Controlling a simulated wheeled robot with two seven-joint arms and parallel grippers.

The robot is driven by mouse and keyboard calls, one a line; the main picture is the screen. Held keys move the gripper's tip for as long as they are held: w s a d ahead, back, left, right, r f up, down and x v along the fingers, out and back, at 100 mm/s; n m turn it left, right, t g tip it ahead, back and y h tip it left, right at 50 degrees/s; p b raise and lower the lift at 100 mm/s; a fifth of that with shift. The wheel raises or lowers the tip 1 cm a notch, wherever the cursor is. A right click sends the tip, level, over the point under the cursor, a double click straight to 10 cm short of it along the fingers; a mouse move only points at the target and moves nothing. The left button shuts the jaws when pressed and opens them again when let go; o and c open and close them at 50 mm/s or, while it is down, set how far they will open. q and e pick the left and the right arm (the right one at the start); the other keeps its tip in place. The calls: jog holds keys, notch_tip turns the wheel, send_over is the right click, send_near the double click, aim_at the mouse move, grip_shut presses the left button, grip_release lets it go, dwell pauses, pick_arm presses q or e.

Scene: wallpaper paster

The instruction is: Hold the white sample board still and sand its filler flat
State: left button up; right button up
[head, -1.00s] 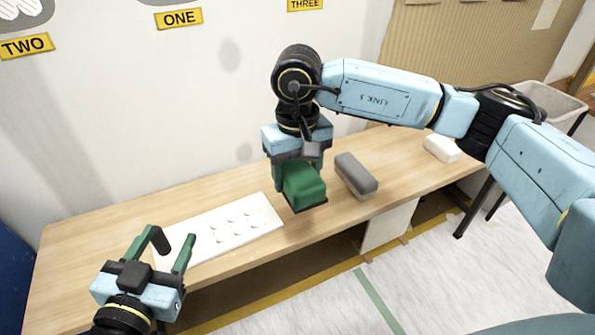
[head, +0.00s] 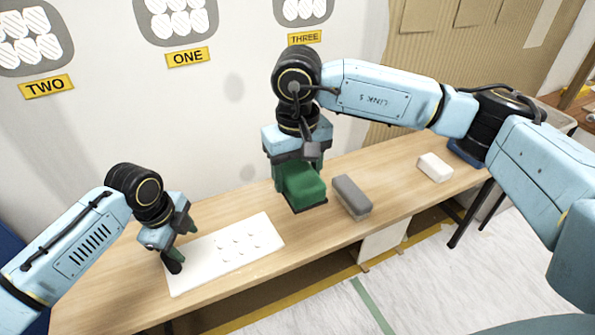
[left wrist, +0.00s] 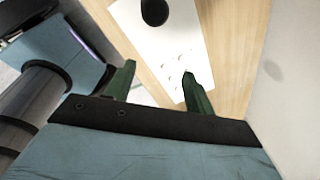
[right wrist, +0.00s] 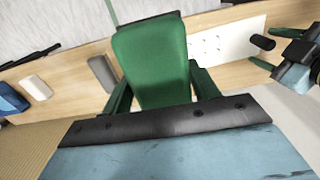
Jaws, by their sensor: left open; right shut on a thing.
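The white sample board (head: 206,268) lies flat on the wooden bench, with several small round filler spots (head: 237,246) on it. My left gripper (head: 184,240) is open at the board's left end. A black rounded piece (head: 173,266) shows by it, over the board; I cannot tell whether it touches. The left wrist view shows two spread green fingers (left wrist: 160,82) with the board (left wrist: 170,50) beyond. My right gripper (head: 302,168) is shut on a green block (head: 304,190) with a dark underside. It holds the block to the right of the board, apparently above the bench.
A grey block (head: 351,196) lies right of the green block, and a white block (head: 434,167) lies farther right on the bench. A wall with yellow labels (head: 187,56) stands behind. Bare bench top (head: 110,275) shows left of the board.

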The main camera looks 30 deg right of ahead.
pick_arm(q)
jog(key=shift+m+g+y, duration=0.4)
jog(key=shift+m+y, duration=0.1)
jog(key=shift+y, duration=0.4)
jog(key=a+r, duration=0.1)
jog(key=w+a+r, duration=0.1)
jog(key=a, duration=0.1)
jog(key=w+a+r, duration=0.1)
jog(key=a, duration=0.1)
jog(key=shift+w+r+p, duration=0.15)
jog(key=shift+r+p, duration=0.15)
jog(key=shift+r, duration=0.05)
pick_arm(e)
jog(key=shift+r, duration=0.55)
pick_arm(q)
notch_tip(320, 180, down, 12)
jog(key=b, duration=1.3)
pick_arm(e)
notch_tip(320, 180, down, 13)
pick_arm(q)
jog(key=shift+c, duration=0.2)
grip_shut()
pick_arm(e)
jog(key=shift+f, duration=0.1)
pick_arm(q)
jog(key=shift+o, duration=0.2)
grip_release()
